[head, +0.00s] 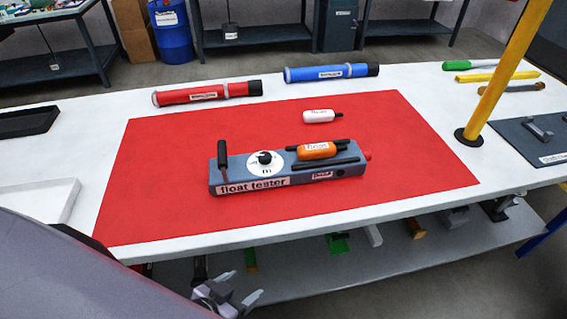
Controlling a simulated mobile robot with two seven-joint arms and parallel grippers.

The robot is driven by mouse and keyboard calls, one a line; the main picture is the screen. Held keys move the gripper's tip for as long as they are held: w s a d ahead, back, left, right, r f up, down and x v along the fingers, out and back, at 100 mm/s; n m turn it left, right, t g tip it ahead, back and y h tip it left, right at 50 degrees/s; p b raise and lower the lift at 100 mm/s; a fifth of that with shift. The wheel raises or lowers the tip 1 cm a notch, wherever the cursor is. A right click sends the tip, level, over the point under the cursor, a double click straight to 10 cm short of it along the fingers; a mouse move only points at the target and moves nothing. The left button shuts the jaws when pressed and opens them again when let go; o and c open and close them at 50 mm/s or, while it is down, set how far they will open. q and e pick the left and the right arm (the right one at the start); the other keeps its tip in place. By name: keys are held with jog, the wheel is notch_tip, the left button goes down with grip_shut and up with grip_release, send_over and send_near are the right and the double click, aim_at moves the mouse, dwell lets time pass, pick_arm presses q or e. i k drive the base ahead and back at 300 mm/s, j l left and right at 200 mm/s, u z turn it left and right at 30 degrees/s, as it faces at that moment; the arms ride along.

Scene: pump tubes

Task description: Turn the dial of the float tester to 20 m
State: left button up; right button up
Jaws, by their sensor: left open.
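The float tester (240,181) is a grey-blue box on the red mat (160,205), with its label facing me. The dial's markings are too small to read. A black handle (223,153) stands up at its left end. An orange float (317,151) lies on top between black rails. My left gripper (245,303) is open and empty at the bottom edge, below and in front of the table, well apart from the tester. My right gripper is not in view.
A white float (318,116) lies on the mat behind the tester. A red tube (205,93) and a blue tube (325,73) lie along the back. A yellow post (505,65) stands at the right. A white tray (45,200) is at left. The mat's front is clear.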

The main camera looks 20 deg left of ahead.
aim_at(265, 158)
jog(key=i+l+u, duration=0.2)
jog(key=l, duration=0.15)
jog(key=i+l+u, duration=0.25)
jog(key=l+u, duration=0.2)
jog(key=l, duration=0.3)
jog(key=i, duration=0.05)
